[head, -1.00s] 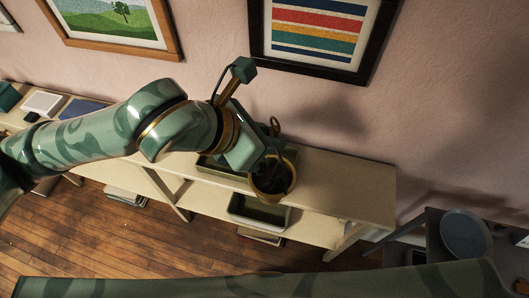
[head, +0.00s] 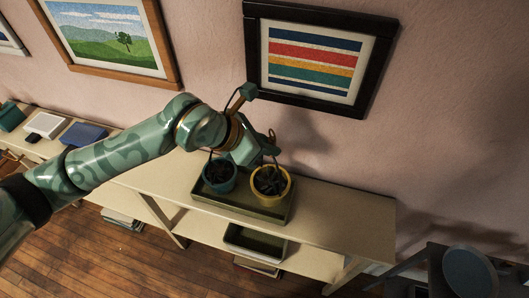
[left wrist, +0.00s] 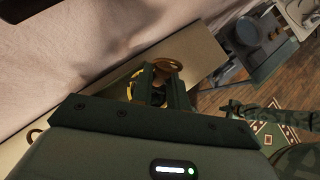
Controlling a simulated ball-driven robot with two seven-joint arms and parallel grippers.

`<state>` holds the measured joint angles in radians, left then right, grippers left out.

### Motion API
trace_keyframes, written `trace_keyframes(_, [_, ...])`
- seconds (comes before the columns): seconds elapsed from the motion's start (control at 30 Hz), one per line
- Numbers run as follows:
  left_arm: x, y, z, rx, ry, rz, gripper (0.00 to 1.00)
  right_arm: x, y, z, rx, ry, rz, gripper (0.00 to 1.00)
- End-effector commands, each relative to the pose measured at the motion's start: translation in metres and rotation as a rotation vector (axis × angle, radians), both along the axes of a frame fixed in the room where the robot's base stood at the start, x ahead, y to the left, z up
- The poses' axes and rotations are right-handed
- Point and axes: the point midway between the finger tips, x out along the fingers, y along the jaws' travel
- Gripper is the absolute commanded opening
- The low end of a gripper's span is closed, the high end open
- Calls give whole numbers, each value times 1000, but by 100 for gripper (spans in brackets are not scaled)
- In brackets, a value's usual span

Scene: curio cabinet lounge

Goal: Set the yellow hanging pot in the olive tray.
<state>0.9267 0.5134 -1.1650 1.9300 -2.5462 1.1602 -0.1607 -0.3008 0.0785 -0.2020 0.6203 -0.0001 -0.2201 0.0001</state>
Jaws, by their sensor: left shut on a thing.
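The yellow hanging pot (head: 270,181), with a dark plant in it, is at the right part of the olive tray (head: 240,212) on the shelf top. It looks upright; I cannot tell whether its base touches the tray floor. My left gripper (head: 267,147) is above the pot, shut on its hanger. In the left wrist view, the hanger's ring (left wrist: 168,64) stands out by the left gripper (left wrist: 158,84), and a bit of the yellow rim (left wrist: 132,86) shows; the rest is hidden.
A teal hanging pot (head: 219,180) stands in the tray's left part, close beside the yellow one. Another olive container (head: 255,243) is on the lower shelf. The shelf top (head: 345,205) is clear to the right. Framed pictures hang on the wall behind.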

Motion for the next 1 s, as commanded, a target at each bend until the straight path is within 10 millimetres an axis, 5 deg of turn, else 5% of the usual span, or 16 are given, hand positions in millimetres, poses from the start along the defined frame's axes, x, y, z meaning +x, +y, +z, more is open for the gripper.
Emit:
trace_keyframes(0.2, [20, 2, -21, -4, -6, -1, 0, -1, -2, -5, -3, 2, -1, 0])
trace_keyframes(0.6, [27, 4, -60, -3, -4, -1, 0, -1, -3, -10, -3, 4, -2, 0])
trace_keyframes(0.93, [28, 4, -62, -4, -7, -1, 0, -1, -2, -11, -3, 4, -2, 0])
trace_keyframes(0.97, [27, 4, -64, -1, -3, 0, 24, -1, -2, -10, -3, 4, -2, 0])
trace_keyframes(1.0, [27, 5, -63, -1, -3, 0, 35, -1, -2, -10, -3, 4, -2, 0])
